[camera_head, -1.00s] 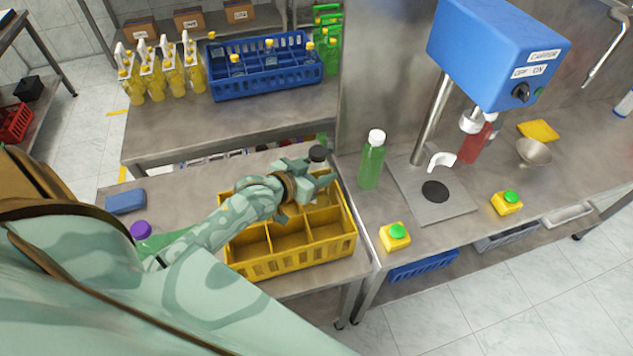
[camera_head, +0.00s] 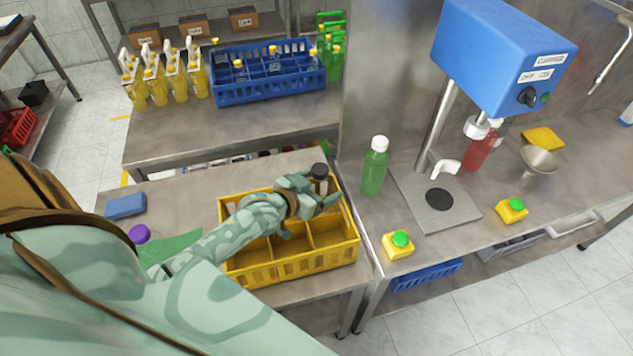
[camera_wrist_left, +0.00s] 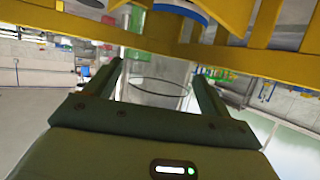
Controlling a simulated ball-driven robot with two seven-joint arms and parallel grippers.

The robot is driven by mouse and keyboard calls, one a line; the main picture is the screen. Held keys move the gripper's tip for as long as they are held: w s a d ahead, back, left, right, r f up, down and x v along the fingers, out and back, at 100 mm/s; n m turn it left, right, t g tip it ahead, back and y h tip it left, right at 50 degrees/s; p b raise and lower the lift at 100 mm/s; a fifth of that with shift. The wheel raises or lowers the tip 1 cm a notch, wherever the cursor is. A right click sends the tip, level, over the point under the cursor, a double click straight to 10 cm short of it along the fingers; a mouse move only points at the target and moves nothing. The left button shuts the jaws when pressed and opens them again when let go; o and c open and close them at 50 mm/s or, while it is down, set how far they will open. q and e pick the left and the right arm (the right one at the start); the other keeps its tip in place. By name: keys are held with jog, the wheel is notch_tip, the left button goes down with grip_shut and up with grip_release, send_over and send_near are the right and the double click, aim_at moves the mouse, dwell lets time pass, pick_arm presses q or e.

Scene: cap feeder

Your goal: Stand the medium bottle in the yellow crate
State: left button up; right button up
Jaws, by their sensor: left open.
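My right gripper is not in view.
A purple-capped bottle (camera_head: 140,234) is left, partly behind my arm. A blue crate (camera_head: 265,85) stands behind.

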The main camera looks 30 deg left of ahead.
pick_arm(q)
jog(key=p+v, duration=0.2)
jog(key=v, duration=1)
jog(key=shift+r, duration=0.15)
